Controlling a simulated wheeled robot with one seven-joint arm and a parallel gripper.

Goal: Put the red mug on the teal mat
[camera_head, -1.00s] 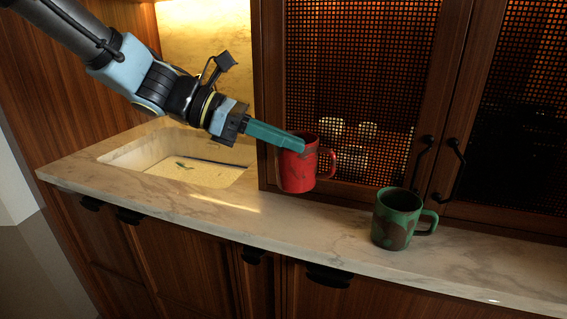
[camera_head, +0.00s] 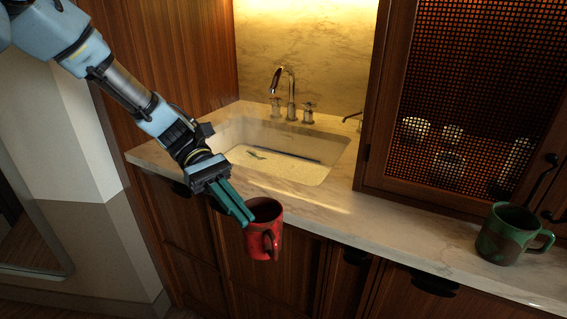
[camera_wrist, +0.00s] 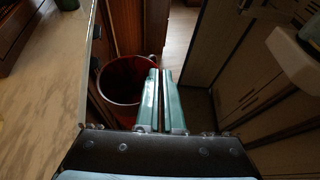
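The red mug (camera_head: 255,246) hangs in the air in front of the counter's front edge, roughly upright, with its handle toward the camera. My gripper (camera_head: 246,218) has its teal fingers shut on the mug's rim at its left side. In the wrist view the mug (camera_wrist: 122,82) shows its open mouth beside my nearly closed fingers (camera_wrist: 161,76); the exact contact is hard to see. I cannot make out the teal mat in any view.
A green and brown mug (camera_head: 510,234) stands on the marble counter (camera_head: 350,222) at right. A sink (camera_head: 285,160) with a tap (camera_head: 290,92) lies behind my gripper. A pale object (camera_wrist: 298,55) is at the wrist view's right. Floor shows beyond the mug.

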